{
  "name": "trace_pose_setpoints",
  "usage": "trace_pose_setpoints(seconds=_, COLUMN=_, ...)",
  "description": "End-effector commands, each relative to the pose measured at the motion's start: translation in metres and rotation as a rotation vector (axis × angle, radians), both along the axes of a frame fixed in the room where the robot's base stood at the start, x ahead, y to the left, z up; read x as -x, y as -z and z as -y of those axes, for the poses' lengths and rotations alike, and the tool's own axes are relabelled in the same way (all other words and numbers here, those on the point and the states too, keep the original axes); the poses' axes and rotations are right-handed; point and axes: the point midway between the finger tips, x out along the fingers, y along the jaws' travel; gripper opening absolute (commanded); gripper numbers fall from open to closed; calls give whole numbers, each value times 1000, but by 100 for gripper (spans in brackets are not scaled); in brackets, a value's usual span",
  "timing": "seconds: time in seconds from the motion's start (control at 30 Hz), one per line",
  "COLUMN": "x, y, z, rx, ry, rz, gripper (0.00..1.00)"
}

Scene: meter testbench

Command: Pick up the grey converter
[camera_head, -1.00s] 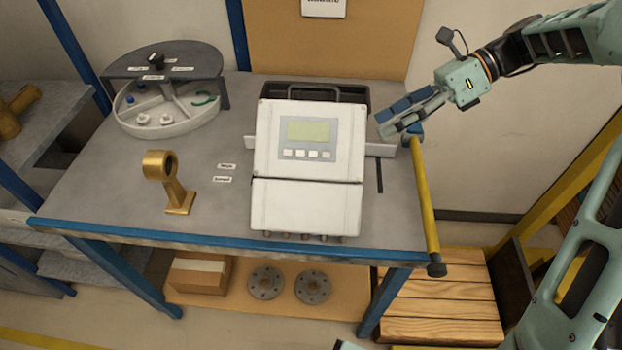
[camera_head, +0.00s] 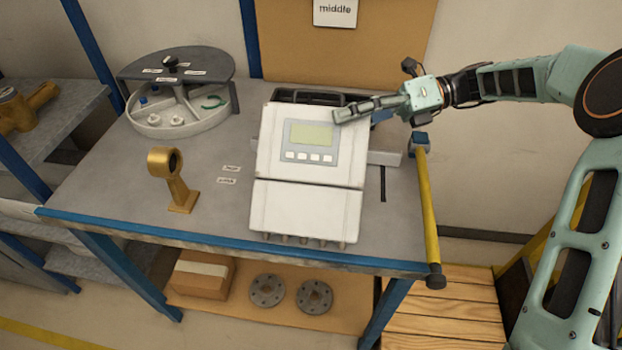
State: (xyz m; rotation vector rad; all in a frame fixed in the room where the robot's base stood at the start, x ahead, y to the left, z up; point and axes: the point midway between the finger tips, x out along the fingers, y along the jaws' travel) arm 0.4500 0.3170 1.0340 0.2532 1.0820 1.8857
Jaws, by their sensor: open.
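The grey converter (camera_head: 305,210) is a pale grey-white box with a greenish display and a row of several buttons. It leans back on the bench, with cable glands along its lower edge. My gripper (camera_head: 342,115) is open and lies over the converter's upper right corner in the picture. One finger overlaps the edge beside the display. I cannot tell whether it touches the converter. The other finger is partly hidden, and nothing shows between the fingers.
The grey bench (camera_head: 110,185) has a blue front edge and a yellow bar (camera_head: 427,210) on its right. A gold fitting (camera_head: 173,180) stands left of the converter. A round divided tray (camera_head: 180,115) stands at back left. A dark case (camera_head: 310,96) is behind the converter.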

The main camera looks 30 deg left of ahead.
Motion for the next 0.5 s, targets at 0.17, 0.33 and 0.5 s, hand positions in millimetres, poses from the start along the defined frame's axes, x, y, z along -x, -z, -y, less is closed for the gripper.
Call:
trace_pose_setpoints(seconds=0.17, x=20, y=6, z=-19, rx=0, ry=-3, rz=0, gripper=67)
trace_pose_setpoints(seconds=0.33, x=29, y=10, z=-33, rx=-1, ry=-2, rz=0, gripper=67)
trace_pose_setpoints(seconds=0.5, x=30, y=10, z=-34, rx=-1, ry=-2, rz=1, gripper=67)
